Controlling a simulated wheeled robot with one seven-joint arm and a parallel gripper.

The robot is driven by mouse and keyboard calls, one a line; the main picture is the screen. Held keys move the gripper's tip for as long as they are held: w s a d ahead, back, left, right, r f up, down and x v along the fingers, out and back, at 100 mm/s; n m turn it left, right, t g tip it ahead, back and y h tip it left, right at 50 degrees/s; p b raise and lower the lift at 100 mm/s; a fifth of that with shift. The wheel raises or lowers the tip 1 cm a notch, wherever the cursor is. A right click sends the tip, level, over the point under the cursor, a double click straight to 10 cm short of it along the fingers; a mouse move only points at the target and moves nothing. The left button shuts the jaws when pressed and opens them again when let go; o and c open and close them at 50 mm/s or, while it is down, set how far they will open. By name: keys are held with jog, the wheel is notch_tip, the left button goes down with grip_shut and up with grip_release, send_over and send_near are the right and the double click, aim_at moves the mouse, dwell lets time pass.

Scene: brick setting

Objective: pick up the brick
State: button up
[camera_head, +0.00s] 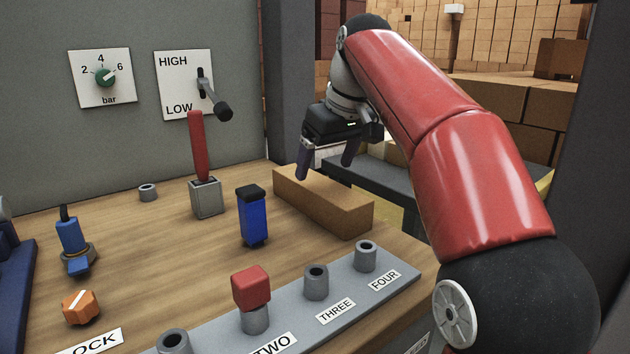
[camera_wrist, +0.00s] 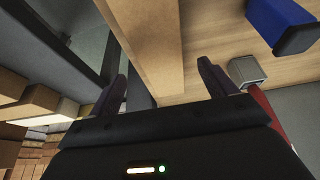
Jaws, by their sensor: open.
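The brick is a long tan-brown block (camera_head: 322,203) lying along the right edge of the wooden worktop. It also shows in the wrist view (camera_wrist: 148,40), running down from the top edge towards the space between my fingers. My gripper (camera_head: 327,166) is open and empty at the far end of the brick, seemingly above it; the exact gap is hard to tell. In the wrist view my gripper (camera_wrist: 163,78) has one finger on each side of the brick's near part. No contact shows.
A blue block (camera_head: 252,215) with a dark top stands left of the brick, and a red lever (camera_head: 199,150) in a grey base is behind it. A grey peg strip (camera_head: 345,295) with a red cube (camera_head: 251,287) lies in front. A dark pillar (camera_head: 290,80) stands behind.

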aim_at(317, 183)
jog(key=b+x, duration=0.2)
jog(key=x, duration=0.6)
jog(key=shift+a+r, duration=0.1)
jog(key=shift+a, duration=0.1)
jog(key=c, duration=1.4)
jog(key=shift+r, duration=0.1)
jog(key=shift+c, duration=0.6)
jog(key=shift+r, duration=0.1)
